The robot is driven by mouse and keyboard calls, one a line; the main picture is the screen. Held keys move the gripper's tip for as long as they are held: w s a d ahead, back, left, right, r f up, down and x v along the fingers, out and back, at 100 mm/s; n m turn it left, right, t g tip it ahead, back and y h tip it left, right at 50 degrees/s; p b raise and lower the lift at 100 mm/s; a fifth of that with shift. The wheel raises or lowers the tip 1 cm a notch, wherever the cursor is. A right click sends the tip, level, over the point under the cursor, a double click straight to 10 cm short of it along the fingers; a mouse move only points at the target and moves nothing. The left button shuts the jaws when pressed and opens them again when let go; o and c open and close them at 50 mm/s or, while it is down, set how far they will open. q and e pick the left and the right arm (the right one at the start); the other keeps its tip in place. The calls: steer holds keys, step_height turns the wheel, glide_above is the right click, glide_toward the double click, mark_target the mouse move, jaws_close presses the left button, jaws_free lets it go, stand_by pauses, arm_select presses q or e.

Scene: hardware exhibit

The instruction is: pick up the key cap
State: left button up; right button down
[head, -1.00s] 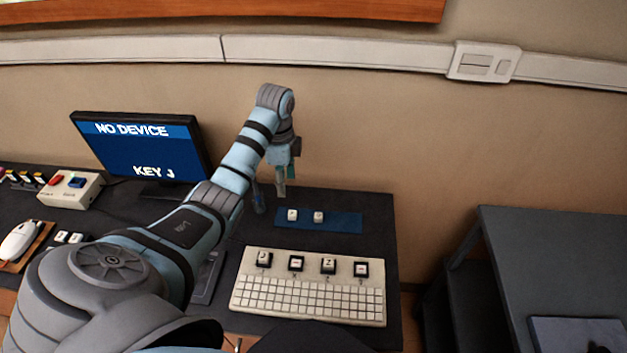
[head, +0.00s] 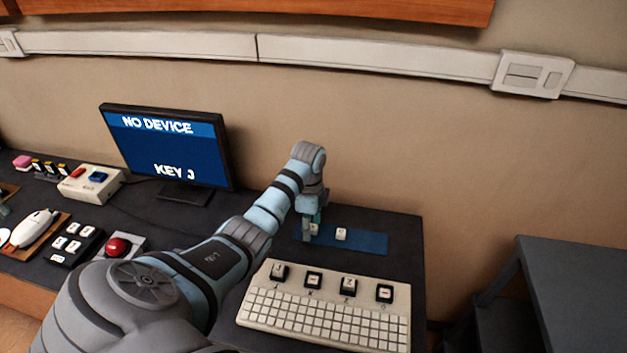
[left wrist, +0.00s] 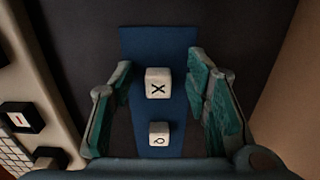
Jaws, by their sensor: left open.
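Two white key caps sit on a blue mat (head: 372,243). In the left wrist view one cap, marked X (left wrist: 158,83), is near the middle; the other, marked Q (left wrist: 159,133), is below it. My left gripper (left wrist: 157,80) is open, with its teal fingers on either side of the X cap and a gap on both sides. In the head view the left gripper (head: 312,222) is low over the left cap and partly hides it. The right cap (head: 341,234) is clear. My right gripper is not in view.
A white keyboard (head: 325,316) with several raised black-based keys lies in front of the mat. A monitor (head: 165,145) reads "NO DEVICE" and "KEY J". A red button (head: 117,246), mouse (head: 35,228) and switch box (head: 85,184) are left. A grey table (head: 580,270) stands right.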

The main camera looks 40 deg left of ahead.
arm_select(q)
steer(key=shift+s+r, duration=0.1)
steer(key=shift+r, duration=0.05)
steer(key=shift+s, duration=0.1)
steer(key=c, duration=0.8)
